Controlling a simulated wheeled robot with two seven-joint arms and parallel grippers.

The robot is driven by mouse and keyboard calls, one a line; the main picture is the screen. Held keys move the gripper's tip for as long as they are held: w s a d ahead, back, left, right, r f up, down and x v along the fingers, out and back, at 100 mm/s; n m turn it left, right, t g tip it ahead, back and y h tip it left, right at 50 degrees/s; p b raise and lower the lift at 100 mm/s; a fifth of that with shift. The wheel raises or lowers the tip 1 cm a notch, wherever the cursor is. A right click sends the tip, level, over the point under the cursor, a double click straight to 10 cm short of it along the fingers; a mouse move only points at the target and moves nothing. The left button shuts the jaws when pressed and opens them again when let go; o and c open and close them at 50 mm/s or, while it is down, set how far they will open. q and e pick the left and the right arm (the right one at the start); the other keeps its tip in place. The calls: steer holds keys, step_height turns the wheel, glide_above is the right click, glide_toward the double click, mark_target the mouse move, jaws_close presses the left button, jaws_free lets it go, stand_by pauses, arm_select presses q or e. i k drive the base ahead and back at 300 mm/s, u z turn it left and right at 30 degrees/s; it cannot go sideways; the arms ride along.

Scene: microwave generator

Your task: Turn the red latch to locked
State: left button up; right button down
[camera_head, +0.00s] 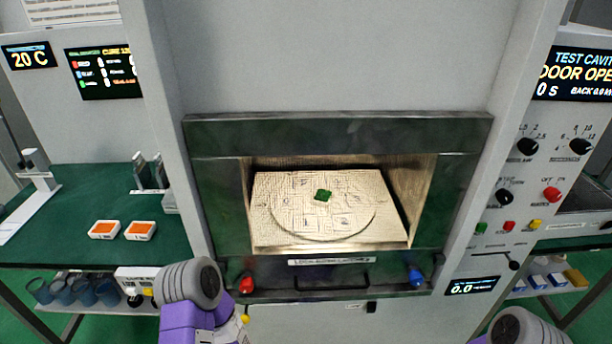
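The red latch (246,284) sits at the lower left of the dark frame around the open test cavity. It is small in view, and I cannot tell its exact angle. A matching blue latch (415,276) sits at the lower right of the frame. The grey and purple links of my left arm are just left of and below the red latch. The end of my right arm shows only as a grey rounded part at the bottom right edge. The fingers of neither gripper can be made out.
The top display (575,73) reads "DOOR OPE", cut off at the edge. Knobs and buttons fill the right panel. A green bench (85,190) at the left carries two orange-topped trays.

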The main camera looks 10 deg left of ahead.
mark_target(244, 284)
steer(key=k, duration=1.1)
steer(key=u, duration=0.95)
steer(key=i, duration=0.95)
steer(key=u, duration=0.05)
